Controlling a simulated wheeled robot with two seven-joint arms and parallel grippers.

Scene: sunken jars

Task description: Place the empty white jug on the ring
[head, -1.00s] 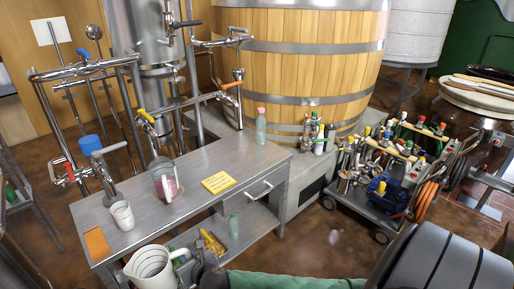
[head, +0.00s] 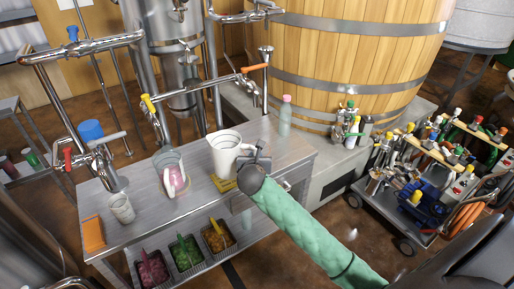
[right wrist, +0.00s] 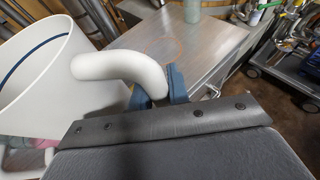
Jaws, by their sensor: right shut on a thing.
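The white jug (head: 223,155) is held upright at the right part of the steel table in the head view. In the right wrist view its white wall (right wrist: 40,85) fills the left side, with a blue line inside and no contents visible. My right gripper (head: 258,160) is shut on the jug's handle, which curves into the blue fingers (right wrist: 160,88) in the right wrist view. I cannot tell whether the jug's base touches the table. My left gripper is not in view.
A yellow card (head: 222,184) is partly hidden by the white jug. A clear bottle (head: 285,117) stands behind. An orange card (head: 93,233) lies at the left.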

